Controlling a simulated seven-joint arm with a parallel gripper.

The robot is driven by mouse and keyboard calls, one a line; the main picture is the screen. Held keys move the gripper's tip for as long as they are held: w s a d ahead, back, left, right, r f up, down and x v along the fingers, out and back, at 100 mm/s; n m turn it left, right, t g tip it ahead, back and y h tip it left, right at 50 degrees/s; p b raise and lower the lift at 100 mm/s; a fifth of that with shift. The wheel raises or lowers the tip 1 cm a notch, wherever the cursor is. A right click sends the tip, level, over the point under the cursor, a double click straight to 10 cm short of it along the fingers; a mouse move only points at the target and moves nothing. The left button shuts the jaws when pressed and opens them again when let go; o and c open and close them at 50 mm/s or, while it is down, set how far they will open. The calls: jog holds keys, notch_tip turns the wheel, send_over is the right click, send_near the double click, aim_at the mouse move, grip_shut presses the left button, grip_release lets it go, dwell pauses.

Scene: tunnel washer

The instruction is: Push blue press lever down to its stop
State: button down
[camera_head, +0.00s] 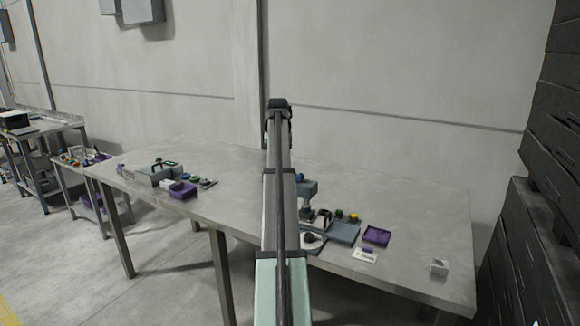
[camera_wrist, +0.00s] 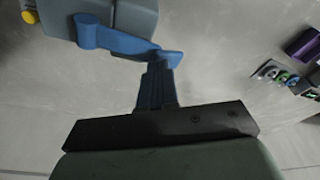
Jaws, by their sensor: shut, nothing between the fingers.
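The blue press lever (camera_wrist: 120,42) shows in the wrist view as a bar running from a round hub on the grey press body (camera_wrist: 137,14) to an end at the right. My gripper (camera_wrist: 160,68) reaches up from the bottom of that view, with its narrow fingers together and empty. The fingertips are at the lever's free end and overlap it in the picture; I cannot tell whether they touch. In the head view the blue-grey press head (camera_head: 308,188) shows just right of my arm.
A yellow knob (camera_wrist: 29,17) is beside the press body. More items stand at the table's left end. Dark stacked crates (camera_head: 535,240) rise at the right.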

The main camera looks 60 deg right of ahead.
jog(key=w+d+v, duration=0.1)
jog(key=v, duration=0.8)
jog(key=shift+d+r, duration=0.3)
jog(key=shift+r, duration=0.3)
dwell(0.4)
dwell(0.5)
